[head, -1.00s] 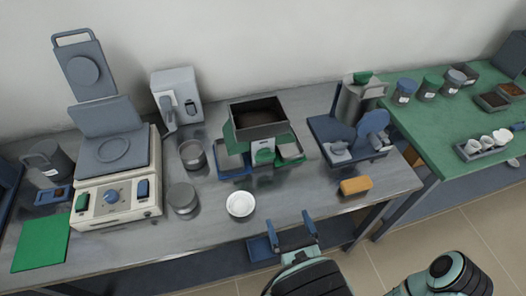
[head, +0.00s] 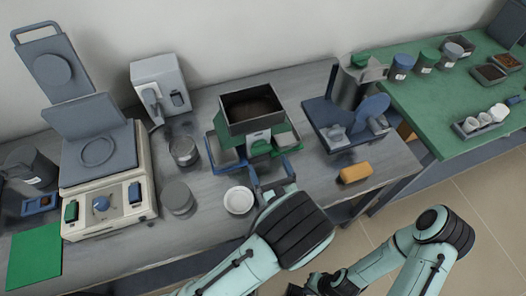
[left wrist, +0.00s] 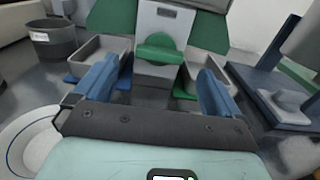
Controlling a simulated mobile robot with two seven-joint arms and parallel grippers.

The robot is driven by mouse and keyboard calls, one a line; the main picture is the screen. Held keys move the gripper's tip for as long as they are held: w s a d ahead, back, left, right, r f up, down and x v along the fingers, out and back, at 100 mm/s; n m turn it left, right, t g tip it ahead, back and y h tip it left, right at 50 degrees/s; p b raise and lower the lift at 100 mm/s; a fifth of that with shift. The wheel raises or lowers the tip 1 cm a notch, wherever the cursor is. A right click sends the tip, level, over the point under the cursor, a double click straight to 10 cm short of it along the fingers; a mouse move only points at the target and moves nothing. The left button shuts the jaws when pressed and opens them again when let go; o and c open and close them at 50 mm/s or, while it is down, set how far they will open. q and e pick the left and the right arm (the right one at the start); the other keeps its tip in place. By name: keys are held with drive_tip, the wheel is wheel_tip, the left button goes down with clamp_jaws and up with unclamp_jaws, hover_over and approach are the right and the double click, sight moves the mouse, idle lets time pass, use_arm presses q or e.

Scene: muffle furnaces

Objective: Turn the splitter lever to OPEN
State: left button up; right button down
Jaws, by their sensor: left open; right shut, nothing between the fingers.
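The splitter has a dark square hopper (head: 252,110) on a green and grey body. Its lever shows as a green knob (left wrist: 160,48) on the grey front plate in the left wrist view; in the head view the green lever (head: 260,147) is on the front, just beyond my left gripper. My left gripper (head: 273,174) is open and empty, its blue fingers pointing at the splitter front. In the left wrist view the fingers are spread either side of the lever, with a visible gap before it.
Grey catch pans (left wrist: 98,58) flank the splitter front. A white dish (head: 239,200) and a lidded tin (head: 178,198) stand left of my left gripper. An orange block (head: 355,173) lies to the right, before a blue-based device (head: 338,138). The furnace-like unit (head: 103,200) is far left.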

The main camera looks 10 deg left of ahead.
sight(262, 152)
use_arm(q)
drive_tip(key=x, duration=0.5)
drive_tip(key=shift+w+a, duration=0.1)
drive_tip(key=shift+p, duration=0.3)
drive_tip(key=c, duration=1.1)
